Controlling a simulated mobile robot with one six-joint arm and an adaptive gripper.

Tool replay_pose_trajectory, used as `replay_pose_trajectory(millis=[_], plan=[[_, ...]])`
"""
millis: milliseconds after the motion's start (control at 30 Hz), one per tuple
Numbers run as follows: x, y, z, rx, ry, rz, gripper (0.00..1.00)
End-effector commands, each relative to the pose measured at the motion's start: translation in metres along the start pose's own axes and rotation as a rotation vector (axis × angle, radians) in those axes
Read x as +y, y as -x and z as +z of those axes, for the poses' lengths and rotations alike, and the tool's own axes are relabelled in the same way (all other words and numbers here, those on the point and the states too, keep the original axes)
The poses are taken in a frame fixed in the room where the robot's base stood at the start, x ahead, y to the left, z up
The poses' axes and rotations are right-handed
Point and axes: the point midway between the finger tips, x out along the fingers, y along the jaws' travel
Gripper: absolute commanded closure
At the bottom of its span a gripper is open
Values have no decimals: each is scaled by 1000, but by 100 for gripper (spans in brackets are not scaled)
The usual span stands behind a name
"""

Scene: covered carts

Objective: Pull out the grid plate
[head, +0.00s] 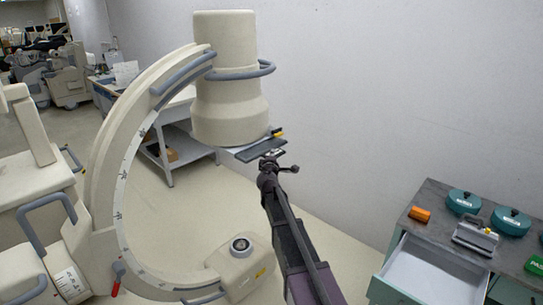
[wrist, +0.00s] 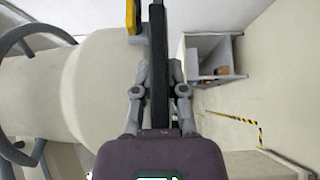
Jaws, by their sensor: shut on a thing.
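The grid plate (head: 258,150) is a thin dark plate just under the lower end of the C-arm's large beige cylinder (head: 228,80). In the wrist view the grid plate (wrist: 158,60) shows edge-on as a dark upright bar. My gripper (head: 271,159) is at the plate's near edge, with my arm reaching up from below. In the wrist view the fingers of my gripper (wrist: 158,90) are closed on the plate from both sides. A yellow part (wrist: 132,16) is beside the plate near the cylinder. How far the plate sits in its holder is hidden.
The curved C-arm (head: 125,150) stands left, with its lower box (head: 240,262) below the cylinder. At right, a grey-topped cart (head: 440,195) has an open, empty-looking drawer (head: 425,272), teal round containers (head: 463,201) and an orange item (head: 420,214). A wall is behind.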

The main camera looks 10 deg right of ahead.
Motion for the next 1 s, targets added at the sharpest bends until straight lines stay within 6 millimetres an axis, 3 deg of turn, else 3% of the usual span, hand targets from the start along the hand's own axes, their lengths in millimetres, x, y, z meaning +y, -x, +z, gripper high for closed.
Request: replay_pose_trajectory(millis=[1000], plan=[[0,13,18,-1,0,0,100]])
